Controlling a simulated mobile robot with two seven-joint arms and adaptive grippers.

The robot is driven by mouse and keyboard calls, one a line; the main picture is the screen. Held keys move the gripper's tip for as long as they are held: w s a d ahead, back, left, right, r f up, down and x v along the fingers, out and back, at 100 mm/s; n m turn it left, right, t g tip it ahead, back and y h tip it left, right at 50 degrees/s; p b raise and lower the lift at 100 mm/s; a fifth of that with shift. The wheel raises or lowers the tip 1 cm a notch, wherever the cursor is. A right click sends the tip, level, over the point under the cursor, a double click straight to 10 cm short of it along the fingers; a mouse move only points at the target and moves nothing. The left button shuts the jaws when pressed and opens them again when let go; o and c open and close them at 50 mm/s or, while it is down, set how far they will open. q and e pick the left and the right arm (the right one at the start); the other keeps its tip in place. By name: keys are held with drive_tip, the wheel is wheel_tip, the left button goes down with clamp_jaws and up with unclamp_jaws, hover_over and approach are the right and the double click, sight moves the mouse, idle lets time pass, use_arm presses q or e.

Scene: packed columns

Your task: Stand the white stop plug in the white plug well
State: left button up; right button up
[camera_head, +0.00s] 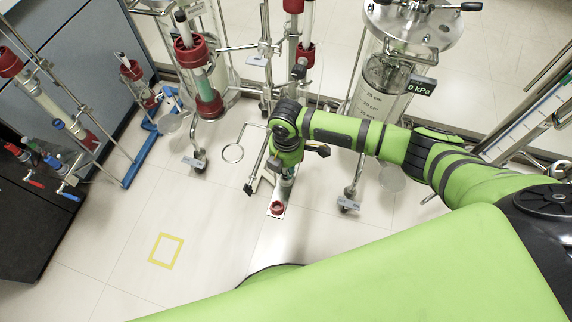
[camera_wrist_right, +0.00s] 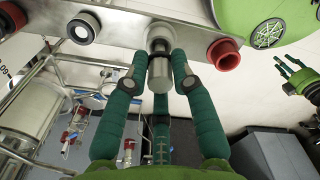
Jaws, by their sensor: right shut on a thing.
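My right gripper (camera_wrist_right: 157,72) has its dark green fingers shut around a short metallic grey cylinder, the stop plug (camera_wrist_right: 160,76). The plug is in line with the white plug well (camera_wrist_right: 159,33) on a steel strip. The plug's far end overlaps the well's opening, and I cannot tell whether it is inside or just short of it. In the head view, my right gripper (camera_head: 287,177) points down over the strip, and its arm hides the plug and white well. My left gripper (camera_wrist_right: 298,76) shows small at the right of the wrist view, fingers spread and empty.
A red well (camera_wrist_right: 225,54) and a dark well with a pale centre (camera_wrist_right: 83,28) flank the white well on the steel strip (camera_wrist_right: 120,32). Glass columns on metal stands (camera_head: 205,90) stand close behind. The floor around the yellow square (camera_head: 166,250) is clear.

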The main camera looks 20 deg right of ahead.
drive_tip(key=shift+f+b, duration=0.4)
drive_tip(key=shift+f, duration=0.5)
drive_tip(key=o, duration=1)
drive_tip(key=shift+r, duration=0.1)
wheel_tip(320, 180, up, 12)
drive_tip(key=shift+f, duration=0.1)
